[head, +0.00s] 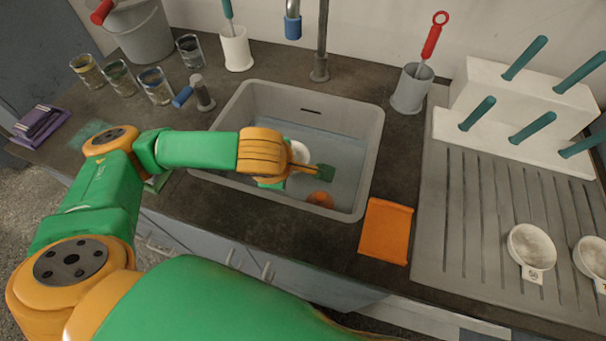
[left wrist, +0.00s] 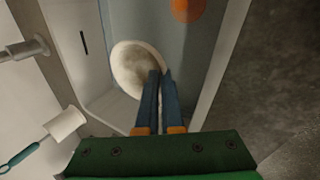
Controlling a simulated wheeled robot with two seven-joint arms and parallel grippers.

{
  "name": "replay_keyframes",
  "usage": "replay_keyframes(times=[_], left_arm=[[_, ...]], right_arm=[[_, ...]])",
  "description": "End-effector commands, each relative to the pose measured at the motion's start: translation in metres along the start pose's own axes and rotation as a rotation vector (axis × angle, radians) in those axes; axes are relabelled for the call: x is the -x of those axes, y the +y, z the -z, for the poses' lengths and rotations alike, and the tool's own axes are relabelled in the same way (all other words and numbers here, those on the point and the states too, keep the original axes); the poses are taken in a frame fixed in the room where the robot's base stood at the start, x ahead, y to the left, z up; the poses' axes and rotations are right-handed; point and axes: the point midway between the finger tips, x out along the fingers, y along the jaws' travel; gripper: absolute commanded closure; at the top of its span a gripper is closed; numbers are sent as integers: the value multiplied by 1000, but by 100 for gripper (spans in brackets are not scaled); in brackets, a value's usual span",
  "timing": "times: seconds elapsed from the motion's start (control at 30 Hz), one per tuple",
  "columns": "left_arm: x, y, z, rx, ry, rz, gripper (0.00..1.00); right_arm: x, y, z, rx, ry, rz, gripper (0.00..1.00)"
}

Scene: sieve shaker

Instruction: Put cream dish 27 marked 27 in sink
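A round cream dish (left wrist: 132,72) is inside the grey sink (head: 372,150). In the head view the dish (head: 301,150) is partly hidden behind my left gripper. Its mark cannot be read. My left gripper (left wrist: 160,73) reaches into the sink, and its two blue fingers are close together at the dish's rim, which appears pinched between them. The dish looks tilted; whether it touches the sink bottom cannot be told. My right gripper is not in view.
An orange round thing (head: 320,199) lies in the sink. Two cream dishes (head: 532,247) (head: 593,257) sit on the grey drainboard (head: 450,215) at right. An orange cloth (head: 386,231) lies by the sink's right front. A faucet (head: 321,45) and several glasses (head: 155,86) stand behind and left.

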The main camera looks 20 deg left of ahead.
Motion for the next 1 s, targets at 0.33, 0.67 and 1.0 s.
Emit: replay_keyframes(times=[0.33,0.67,1.0], left_arm=[[-62,15,13,942,493,5,100],[-106,-5,17,1129,593,15,100],[-154,-29,17,1127,589,12,100]], right_arm=[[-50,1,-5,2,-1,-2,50],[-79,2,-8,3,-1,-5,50],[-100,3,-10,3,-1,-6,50]])
